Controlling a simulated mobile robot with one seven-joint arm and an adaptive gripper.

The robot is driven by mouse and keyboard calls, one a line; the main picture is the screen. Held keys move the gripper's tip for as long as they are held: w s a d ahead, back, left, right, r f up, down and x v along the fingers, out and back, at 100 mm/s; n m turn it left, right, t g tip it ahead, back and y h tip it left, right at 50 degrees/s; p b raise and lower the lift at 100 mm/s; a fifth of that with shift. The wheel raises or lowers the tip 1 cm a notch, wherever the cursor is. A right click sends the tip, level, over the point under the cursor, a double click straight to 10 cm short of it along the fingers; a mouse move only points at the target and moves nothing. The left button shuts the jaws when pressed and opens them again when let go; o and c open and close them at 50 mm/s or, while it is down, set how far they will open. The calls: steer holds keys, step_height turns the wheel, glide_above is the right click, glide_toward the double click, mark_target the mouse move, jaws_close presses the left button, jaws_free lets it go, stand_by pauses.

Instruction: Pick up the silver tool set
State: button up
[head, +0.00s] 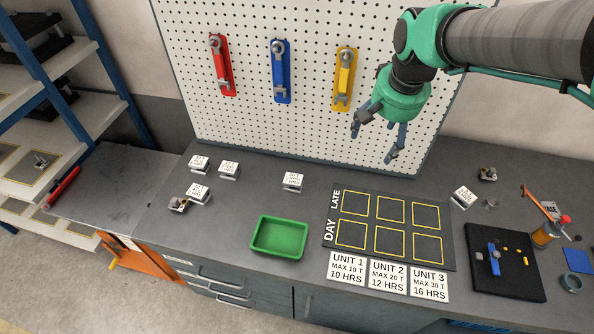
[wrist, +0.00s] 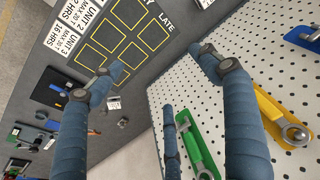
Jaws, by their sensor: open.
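Tool sets hang on the white pegboard (head: 300,120), each a coloured backing with silver-grey metal tools. In the head view a red set (head: 221,68), a blue set (head: 281,72) and a yellow set (head: 343,80) show from left to right. The wrist view shows a green set (wrist: 197,147) near my fingers, the yellow set (wrist: 277,118) and part of the blue set (wrist: 304,38). No set with a silver backing is clear to me. My gripper (head: 377,142) is open and empty, in front of the pegboard right of the yellow set. Its blue fingers also show in the wrist view (wrist: 160,65).
Below on the grey bench are a green tray (head: 279,253), a black board with yellow squares (head: 446,255), several small white label blocks (head: 292,181), and a black mat with small parts (head: 480,285). A shelf stands at left. The bench's left middle is fairly clear.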

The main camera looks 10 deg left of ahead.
steer(key=w+a+f+g, duration=0.2)
steer(key=w+a+f, duration=0.6)
steer(key=a+f, duration=0.3)
glide_above(293, 178)
step_height(293, 178, down, 14)
steer(key=shift+s+a+f+g+h, duration=0.15)
steer(key=shift+g+h, duration=0.25)
steer(key=shift+f, duration=0.1)
step_height(293, 178, down, 8)
steer(key=shift+f+b, duration=0.2)
steer(key=shift+b, duration=0.65)
steer(key=shift+d+f+b, duration=0.2)
steer(key=shift+f+b, duration=0.45)
steer(key=shift+f, duration=1.95)
